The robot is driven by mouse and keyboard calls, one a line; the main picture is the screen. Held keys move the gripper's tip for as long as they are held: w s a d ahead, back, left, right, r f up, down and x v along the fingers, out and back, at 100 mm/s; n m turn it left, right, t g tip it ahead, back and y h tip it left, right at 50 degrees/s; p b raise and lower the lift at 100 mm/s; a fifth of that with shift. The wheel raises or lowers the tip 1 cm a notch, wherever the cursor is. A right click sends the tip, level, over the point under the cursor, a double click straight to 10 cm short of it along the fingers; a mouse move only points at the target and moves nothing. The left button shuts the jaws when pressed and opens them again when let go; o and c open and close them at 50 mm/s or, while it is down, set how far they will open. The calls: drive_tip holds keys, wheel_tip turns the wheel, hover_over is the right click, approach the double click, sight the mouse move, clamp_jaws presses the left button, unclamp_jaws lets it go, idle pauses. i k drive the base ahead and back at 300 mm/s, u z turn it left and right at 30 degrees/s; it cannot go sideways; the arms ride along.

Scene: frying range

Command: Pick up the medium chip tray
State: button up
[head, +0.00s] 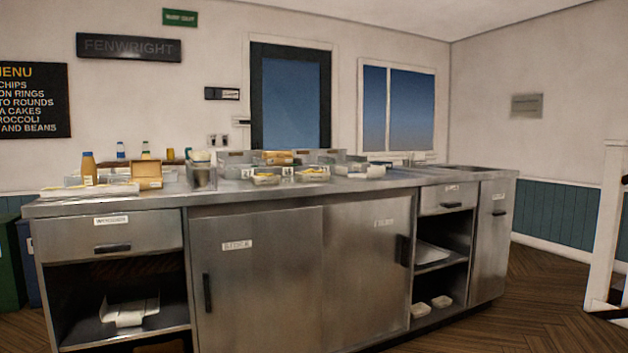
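Small trays with yellowish contents stand on the steel counter (150,203), among them a left tray (266,180) and a right tray (312,175) near its front edge. Small white labels show by them, too small to read. Two small pale empty-looking trays (420,310) sit on the low open shelf at the right of the counter. I cannot tell which of these, if any, is the medium chip tray. My gripper is not in view.
Bottles (88,168), a brown box (147,175) and several metal containers (201,177) crowd the counter top. Below are drawers, sliding doors (257,275) and open shelves. A white railing post (606,225) stands at the right. Wooden floor (545,285) is clear right of the counter.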

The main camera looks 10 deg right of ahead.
sight(310, 175)
drive_tip(key=z, duration=0.4)
drive_tip(key=i, duration=1.8)
drive_tip(key=u, duration=0.55)
